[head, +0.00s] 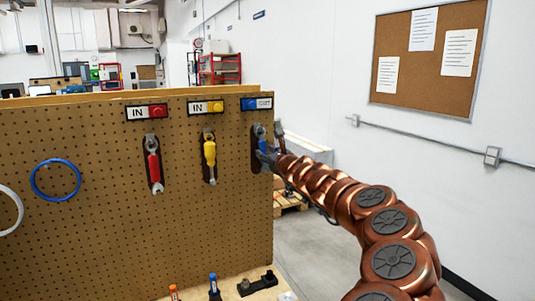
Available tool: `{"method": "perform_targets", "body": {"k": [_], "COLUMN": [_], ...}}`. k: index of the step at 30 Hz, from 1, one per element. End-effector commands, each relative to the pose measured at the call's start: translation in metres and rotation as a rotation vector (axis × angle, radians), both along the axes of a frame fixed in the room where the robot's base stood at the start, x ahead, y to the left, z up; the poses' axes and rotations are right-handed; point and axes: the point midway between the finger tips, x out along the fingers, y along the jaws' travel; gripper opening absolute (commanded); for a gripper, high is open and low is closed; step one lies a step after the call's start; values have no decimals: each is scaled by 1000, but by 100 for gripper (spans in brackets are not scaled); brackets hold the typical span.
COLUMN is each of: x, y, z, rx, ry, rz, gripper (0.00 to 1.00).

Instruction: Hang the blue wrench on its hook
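The blue wrench (262,146) is upright against the pegboard's right end, over a dark wrench-shaped patch (256,162) below the blue-marked label (257,104). My gripper (271,152) is right at the wrench, reaching in from the right, and covers part of it. The fingers are small and overlap the wrench, so I cannot tell whether they grip it. The hook at this place is not clear, and I cannot tell whether the wrench rests on it.
Blue (55,179) and white rings hang farther left. Several small items stand on the ledge below. Open floor lies right of the board.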

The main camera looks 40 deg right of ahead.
Motion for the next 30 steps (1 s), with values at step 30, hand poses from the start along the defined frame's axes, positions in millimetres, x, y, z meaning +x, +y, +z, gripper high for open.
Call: {"method": "perform_targets", "body": {"k": [30], "x": [-52], "y": [17], "z": [1], "rx": [2], "ry": [-2], "rz": [-1], "gripper": [56]}}
